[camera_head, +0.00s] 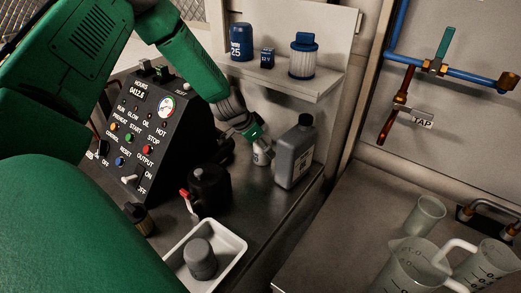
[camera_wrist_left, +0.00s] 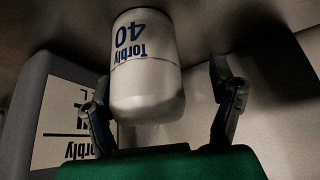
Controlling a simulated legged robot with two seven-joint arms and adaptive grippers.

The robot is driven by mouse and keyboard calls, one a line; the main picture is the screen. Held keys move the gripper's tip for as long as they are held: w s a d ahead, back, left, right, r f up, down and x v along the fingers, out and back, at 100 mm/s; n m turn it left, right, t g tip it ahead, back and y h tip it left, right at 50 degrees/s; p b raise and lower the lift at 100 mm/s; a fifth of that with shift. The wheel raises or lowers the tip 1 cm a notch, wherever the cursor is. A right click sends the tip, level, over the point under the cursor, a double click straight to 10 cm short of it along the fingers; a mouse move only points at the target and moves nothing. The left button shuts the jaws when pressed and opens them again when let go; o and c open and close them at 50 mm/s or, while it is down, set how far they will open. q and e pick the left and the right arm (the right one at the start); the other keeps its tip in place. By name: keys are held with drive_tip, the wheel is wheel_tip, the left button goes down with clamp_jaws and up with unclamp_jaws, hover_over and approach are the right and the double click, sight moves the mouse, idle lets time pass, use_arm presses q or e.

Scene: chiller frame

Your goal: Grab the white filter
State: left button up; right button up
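The white filter (camera_wrist_left: 148,85) is a white cylinder with blue lettering "Torbly 40", upside down in the left wrist view. In the head view it (camera_head: 262,155) stands on the metal counter beside the grey jug, partly hidden by my gripper. My left gripper (camera_wrist_left: 165,105) is open, with one finger on each side of the filter. The left-hand finger looks close to the filter; a clear gap shows at the right-hand finger. In the head view my left gripper (camera_head: 253,134) is right above the filter. My right gripper is not in view.
A grey jug (camera_head: 295,155) stands just right of the filter. A black control box (camera_head: 140,130) and a dark canister with a red lever (camera_head: 210,188) are to the left. A shelf (camera_head: 290,84) holding blue-marked filters overhangs behind. A white tray (camera_head: 232,262) is in front.

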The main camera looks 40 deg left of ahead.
use_arm(q)
drive_tip(key=shift+w+f, duration=0.1)
drive_tip(key=shift+f, duration=0.2)
drive_tip(key=shift+d+r, duration=0.25)
drive_tip(key=shift+d, duration=0.4)
drive_tip(key=shift+d+r, duration=0.1)
drive_tip(key=shift+d, duration=0.15)
drive_tip(key=shift+c, duration=0.8)
drive_tip(key=shift+d, duration=0.15)
drive_tip(key=c, duration=1.3)
drive_tip(key=shift+a, duration=0.55)
drive_tip(key=shift+r, duration=0.25)
drive_tip(key=shift+s+a+r, duration=0.1)
drive_tip(key=shift+s, duration=0.2)
drive_tip(key=s+a, duration=0.1)
drive_tip(key=s, duration=0.3)
drive_tip(key=s+a, duration=0.1)
drive_tip(key=s, duration=0.3)
drive_tip(key=s+a, duration=0.1)
drive_tip(key=s, duration=0.3)
drive_tip(key=shift+a+r+b, duration=0.1)
drive_tip(key=shift+r+b, duration=0.2)
drive_tip(key=shift+r, duration=0.1)
drive_tip(key=shift+w+a+r+p, duration=0.1)
drive_tip(key=shift+r+p, duration=0.35)
drive_tip(key=shift+r, duration=6.2)
